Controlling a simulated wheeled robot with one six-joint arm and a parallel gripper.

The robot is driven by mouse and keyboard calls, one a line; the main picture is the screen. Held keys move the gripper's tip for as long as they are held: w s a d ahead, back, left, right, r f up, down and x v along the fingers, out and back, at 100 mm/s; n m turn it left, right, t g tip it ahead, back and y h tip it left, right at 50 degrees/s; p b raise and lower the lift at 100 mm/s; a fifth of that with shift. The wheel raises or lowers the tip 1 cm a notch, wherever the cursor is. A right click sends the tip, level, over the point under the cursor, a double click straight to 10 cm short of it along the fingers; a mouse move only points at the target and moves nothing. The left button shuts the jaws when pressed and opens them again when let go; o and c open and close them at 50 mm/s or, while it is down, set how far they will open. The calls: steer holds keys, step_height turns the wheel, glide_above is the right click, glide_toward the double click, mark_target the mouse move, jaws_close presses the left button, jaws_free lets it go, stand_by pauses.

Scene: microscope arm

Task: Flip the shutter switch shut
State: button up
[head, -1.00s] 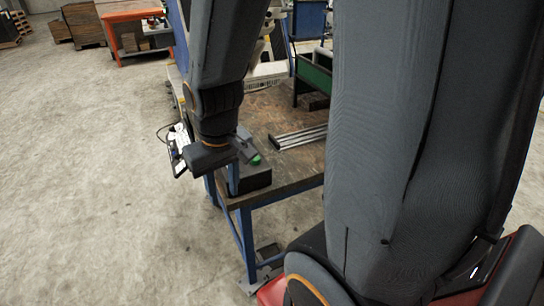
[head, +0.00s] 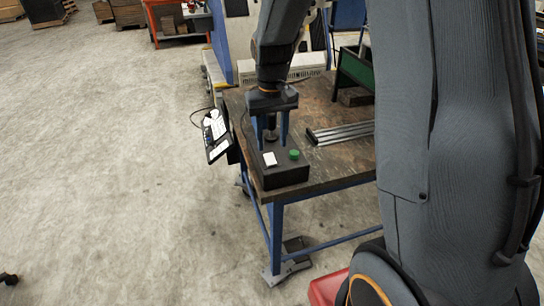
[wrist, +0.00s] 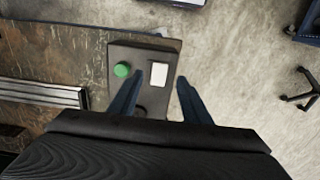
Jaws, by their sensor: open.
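A black control box (head: 283,178) sits at the near left corner of the workbench; it also shows in the wrist view (wrist: 135,60). On its top are a white switch plate (head: 270,159) and a round green button (head: 294,154). In the wrist view the white switch (wrist: 158,75) lies ahead of the gap between my fingers, with the green button (wrist: 122,70) to its left. My gripper (head: 270,145) is open and empty, fingers pointing down at the box's far side. A dark round knob is partly hidden between them. I cannot tell which way the switch is tilted.
Metal rails (head: 340,132) lie on the workbench (head: 335,165) right of the box. A green-sided bin (head: 355,72) stands behind them. A tablet-like panel (head: 216,134) hangs off the bench's left edge.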

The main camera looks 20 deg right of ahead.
mark_target(272, 162)
steer(key=shift+f+p, duration=0.75)
steer(key=shift+f, duration=2.6)
steer(key=c, duration=1)
steer(key=shift+w+r+g+p, duration=0.1)
steer(key=shift+w+g+p, duration=0.2)
steer(key=shift+g, duration=0.6)
steer(key=shift+c, duration=0.2)
steer(key=shift+w+g+b, duration=0.3)
steer(key=shift+g, duration=0.9)
steer(key=shift+r, duration=0.15)
steer(key=o, duration=1)
steer(key=shift+o, duration=0.2)
